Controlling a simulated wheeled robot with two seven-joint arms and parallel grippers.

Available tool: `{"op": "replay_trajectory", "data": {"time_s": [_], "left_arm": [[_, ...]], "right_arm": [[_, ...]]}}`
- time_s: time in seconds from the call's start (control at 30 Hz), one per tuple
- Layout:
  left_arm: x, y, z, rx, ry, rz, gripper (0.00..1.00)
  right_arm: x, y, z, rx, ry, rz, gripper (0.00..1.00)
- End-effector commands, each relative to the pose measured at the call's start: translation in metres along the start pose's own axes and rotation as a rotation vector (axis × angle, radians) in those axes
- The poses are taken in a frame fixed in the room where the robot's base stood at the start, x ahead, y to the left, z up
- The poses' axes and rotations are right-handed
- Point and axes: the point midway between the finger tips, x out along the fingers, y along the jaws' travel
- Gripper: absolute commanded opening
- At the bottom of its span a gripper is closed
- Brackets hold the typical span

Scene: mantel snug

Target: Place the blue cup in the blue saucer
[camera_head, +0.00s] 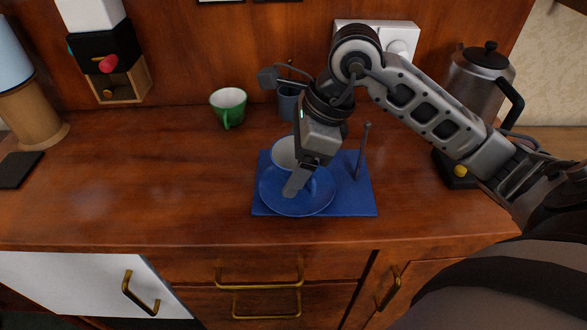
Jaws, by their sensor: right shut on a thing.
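The blue saucer (285,207) lies on a blue mat (357,206) at the middle of the wooden counter. The blue cup (284,150), with a pale inside, is over the back part of the saucer, partly hidden by my right gripper (300,178). My right gripper points down and is shut on the cup. I cannot tell whether the cup's base touches the saucer. My left gripper is not in view.
A green cup (228,106) stands behind and to the left. A blue-grey container (287,104) is behind my gripper. A thin upright post (362,150) rises from the mat's right side. A metal kettle (480,80) stands at right. The counter's left middle is clear.

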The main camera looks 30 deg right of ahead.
Motion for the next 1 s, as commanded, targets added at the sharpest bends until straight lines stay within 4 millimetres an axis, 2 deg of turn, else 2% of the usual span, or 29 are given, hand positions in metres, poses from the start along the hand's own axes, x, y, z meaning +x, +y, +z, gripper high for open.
{"op": "replay_trajectory", "data": {"time_s": [0.13,0.57,0.6,1.0], "left_arm": [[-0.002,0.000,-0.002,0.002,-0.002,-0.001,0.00],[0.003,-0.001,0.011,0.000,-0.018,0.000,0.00],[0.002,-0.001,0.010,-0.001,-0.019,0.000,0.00],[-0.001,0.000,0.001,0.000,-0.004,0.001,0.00]], "right_arm": [[0.018,0.002,-0.007,0.001,0.000,0.006,0.47],[0.026,0.002,-0.010,-0.001,0.000,0.001,0.47],[0.024,0.002,-0.010,-0.001,0.001,0.002,0.83],[0.022,0.002,-0.009,-0.001,0.001,0.004,0.83]]}}
